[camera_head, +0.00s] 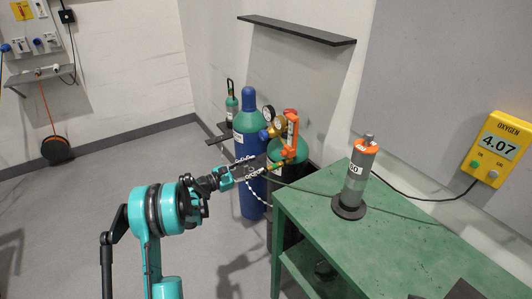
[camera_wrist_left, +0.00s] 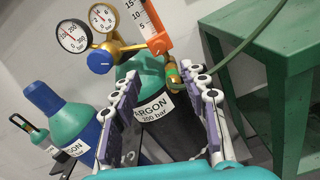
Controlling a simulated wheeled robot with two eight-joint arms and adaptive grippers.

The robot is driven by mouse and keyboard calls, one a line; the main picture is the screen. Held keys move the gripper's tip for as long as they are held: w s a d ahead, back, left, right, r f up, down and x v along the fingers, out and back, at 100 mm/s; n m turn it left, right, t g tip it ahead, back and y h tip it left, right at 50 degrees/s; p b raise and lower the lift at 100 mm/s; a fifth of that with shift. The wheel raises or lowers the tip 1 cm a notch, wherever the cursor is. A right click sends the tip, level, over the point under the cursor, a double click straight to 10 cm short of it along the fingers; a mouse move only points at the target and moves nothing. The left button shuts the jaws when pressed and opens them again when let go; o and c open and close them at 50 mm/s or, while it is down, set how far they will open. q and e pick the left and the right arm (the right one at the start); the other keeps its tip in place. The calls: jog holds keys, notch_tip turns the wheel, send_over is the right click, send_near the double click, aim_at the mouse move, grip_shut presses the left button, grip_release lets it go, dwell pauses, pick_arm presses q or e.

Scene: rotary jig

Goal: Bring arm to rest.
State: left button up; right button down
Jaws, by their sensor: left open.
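My left arm (camera_head: 165,208) reaches in from the left, and its gripper (camera_head: 258,166) is in front of the argon cylinders, beside the regulator. In the left wrist view the gripper (camera_wrist_left: 160,72) has its fingers apart with nothing held between them. Beyond the fingers is a green-topped argon cylinder (camera_wrist_left: 150,68) with two round gauges, a blue knob (camera_wrist_left: 100,61) and an orange flowmeter (camera_wrist_left: 146,22). In the head view the fingertips overlap this cylinder (camera_head: 288,150); whether they touch it I cannot tell. My right gripper is not recognisable.
A blue argon cylinder (camera_head: 249,125) stands left of the regulator, with a chain in front. A green table (camera_head: 400,235) on the right carries a grey cylinder (camera_head: 357,178) with an orange band. A yellow oxygen display (camera_head: 497,147) reads 4.07. The floor at left is mostly clear.

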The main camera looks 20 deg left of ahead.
pick_arm(q)
jog(key=s+d+r+m+g+y, duration=0.2)
jog(key=s+d+r+m+g, duration=0.1)
jog(key=s+d+m, duration=0.35)
jog(key=s+d+r+m+g+y, duration=0.25)
jog(key=s+d+m, duration=0.25)
jog(key=s+d, duration=0.25)
jog(key=s+f+m+g+y, duration=0.1)
jog(key=s+f+m+y, duration=0.2)
jog(key=s+m, duration=1)
jog(key=s+y, duration=0.3)
jog(key=s, duration=0.8)
jog(key=shift+f+m, duration=0.2)
jog(key=shift+m, duration=0.15)
jog(key=shift+g+y, duration=0.25)
dwell(3.6)
